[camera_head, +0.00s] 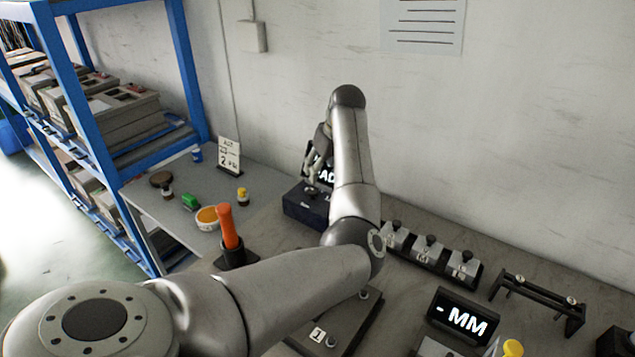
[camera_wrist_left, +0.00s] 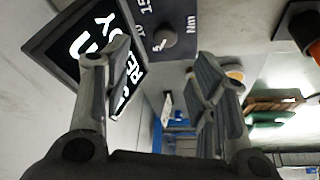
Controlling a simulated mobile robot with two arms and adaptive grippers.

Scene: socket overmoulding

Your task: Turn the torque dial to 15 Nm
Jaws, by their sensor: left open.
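The torque dial (camera_wrist_left: 166,38) is a small dark knob on a dark panel marked 5, 10, 15 and Nm, seen in the left wrist view. Which mark it points to is too small to tell. It sits on a dark blue box (camera_head: 304,207) in the head view, below a display whose partly hidden text seems to read READY (camera_wrist_left: 88,50). My left gripper (camera_head: 314,176) reaches down over the box, partly behind my arm. In the left wrist view its two fingers (camera_wrist_left: 162,68) are apart and empty, with the dial beyond and between them. My right gripper is not in view.
An orange-handled tool (camera_head: 228,228) stands in a black holder left of my arm. A yellow-topped item (camera_head: 242,196), an orange bowl (camera_head: 207,218) and a sign (camera_head: 229,157) are left of the box. A block with several knobs (camera_head: 429,255) and an MM display (camera_head: 464,318) are at right.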

